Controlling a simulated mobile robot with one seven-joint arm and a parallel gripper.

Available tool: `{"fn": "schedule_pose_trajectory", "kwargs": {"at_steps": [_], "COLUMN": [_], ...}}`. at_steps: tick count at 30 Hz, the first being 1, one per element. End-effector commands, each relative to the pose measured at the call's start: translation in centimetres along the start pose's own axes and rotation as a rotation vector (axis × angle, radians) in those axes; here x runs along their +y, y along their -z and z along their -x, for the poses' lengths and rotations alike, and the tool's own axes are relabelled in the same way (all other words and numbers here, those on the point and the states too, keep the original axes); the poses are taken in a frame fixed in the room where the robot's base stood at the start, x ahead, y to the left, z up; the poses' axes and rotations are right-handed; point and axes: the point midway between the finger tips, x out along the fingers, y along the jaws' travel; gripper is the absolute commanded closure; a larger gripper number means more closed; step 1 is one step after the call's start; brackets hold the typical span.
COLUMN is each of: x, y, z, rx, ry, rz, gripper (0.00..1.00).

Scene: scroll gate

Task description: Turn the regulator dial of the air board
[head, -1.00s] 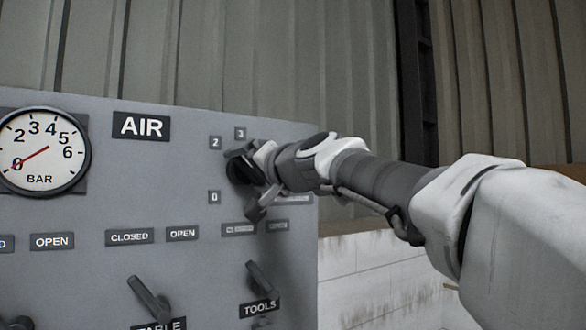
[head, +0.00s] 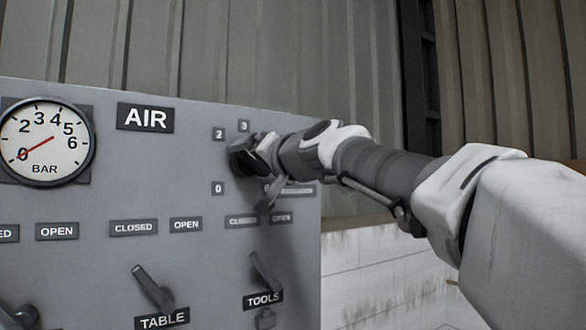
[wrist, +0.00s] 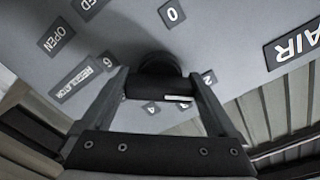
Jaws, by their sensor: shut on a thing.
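The air board (head: 75,205) is a grey panel with an AIR label (head: 145,118). The regulator dial (head: 240,157) is a black knob at its upper right, partly hidden by my gripper in the head view. In the wrist view the dial (wrist: 158,85) shows a dark grip bar with a white mark, between my fingers. My gripper (wrist: 160,90) is shut on the dial, one finger at each end of the bar. Number plates 0 (wrist: 172,13), 2, 4 and 6 surround the dial. The gauge (head: 45,143) has its red needle near 0.
Below the dial are the TABLE valve lever (head: 152,288) and the TOOLS valve lever (head: 263,272), with CLOSED and OPEN plates above them. Another lever (head: 18,316) shows at the lower left. A corrugated wall (head: 250,50) stands behind the board.

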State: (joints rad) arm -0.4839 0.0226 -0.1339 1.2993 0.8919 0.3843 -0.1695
Motion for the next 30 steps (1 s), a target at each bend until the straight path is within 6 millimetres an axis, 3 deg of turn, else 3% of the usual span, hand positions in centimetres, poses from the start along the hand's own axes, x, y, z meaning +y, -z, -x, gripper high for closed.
{"fn": "schedule_pose_trajectory", "kwargs": {"at_steps": [30], "x": [0.57], "y": [0.05], "z": [-0.01], "rx": [0.002], "ry": [-0.001], "rz": [0.928], "gripper": [0.62]}}
